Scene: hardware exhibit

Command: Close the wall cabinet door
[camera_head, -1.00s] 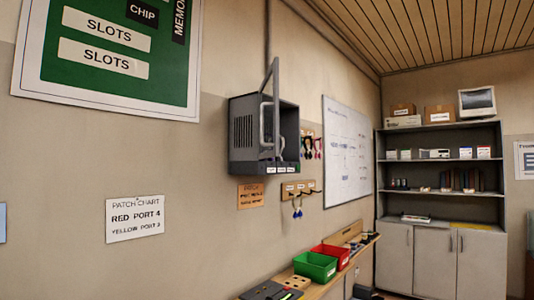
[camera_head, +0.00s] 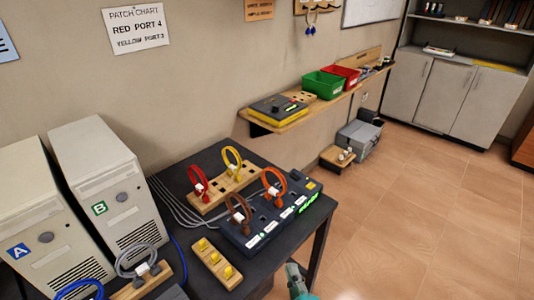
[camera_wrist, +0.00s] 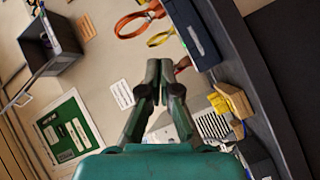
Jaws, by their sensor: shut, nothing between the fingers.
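The grey wall cabinet (camera_wrist: 62,35) shows tilted at the upper left of the wrist view, on the beige wall. Its inside is exposed, so it stands open. The cabinet is out of the head view. My gripper (camera_wrist: 159,68) is in the middle of the wrist view, its fingers together and empty, apart from the cabinet. A small teal and grey part of my arm shows at the bottom edge of the head view.
A dark table (camera_head: 180,178) carries two computer towers (camera_head: 106,185), a port box (camera_head: 265,232) and cable loops. A wall shelf (camera_head: 300,112) holds a green bin (camera_head: 324,84) and a red bin (camera_head: 346,75). Tiled floor (camera_head: 430,200) is free at the right.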

